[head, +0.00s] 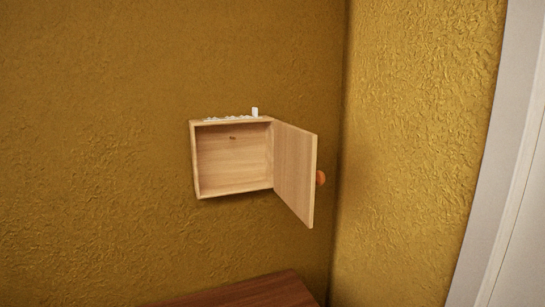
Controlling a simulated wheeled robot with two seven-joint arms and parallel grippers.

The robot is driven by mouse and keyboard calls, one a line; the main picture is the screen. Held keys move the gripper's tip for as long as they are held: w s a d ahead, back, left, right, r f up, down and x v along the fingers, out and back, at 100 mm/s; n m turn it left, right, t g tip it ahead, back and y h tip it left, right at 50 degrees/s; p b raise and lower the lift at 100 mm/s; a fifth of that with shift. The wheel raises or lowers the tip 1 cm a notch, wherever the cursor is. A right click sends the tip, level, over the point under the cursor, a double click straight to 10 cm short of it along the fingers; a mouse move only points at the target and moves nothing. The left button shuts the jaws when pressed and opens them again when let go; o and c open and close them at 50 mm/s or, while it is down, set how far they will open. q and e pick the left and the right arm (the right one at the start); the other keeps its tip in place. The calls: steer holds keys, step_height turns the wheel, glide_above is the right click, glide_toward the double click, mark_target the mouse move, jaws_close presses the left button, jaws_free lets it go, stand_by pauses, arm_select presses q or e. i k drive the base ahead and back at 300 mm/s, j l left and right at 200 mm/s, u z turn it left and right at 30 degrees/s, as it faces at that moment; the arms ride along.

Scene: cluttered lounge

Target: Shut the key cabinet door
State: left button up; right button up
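The key cabinet (195,162) is a small light-wood box fixed on the mustard wall. Its front is open and a small brassy hook or peg shows on the inner back panel. The cabinet door (297,172) is hinged on the box's right side and stands wide open, swung out from the wall. A round orange-brown knob (321,178) sits on the door's outer face, partly hidden behind the door's free edge. Neither of my grippers is in the head view.
Small white items (255,112) stand on top of the cabinet. A dark reddish wooden surface (250,292) lies below it. A textured yellow wall (415,140) meets the cabinet's wall at a corner just right of the door. A white frame (497,200) is at the far right.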

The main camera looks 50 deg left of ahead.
mark_target(295, 176)
steer(key=u, duration=1.95)
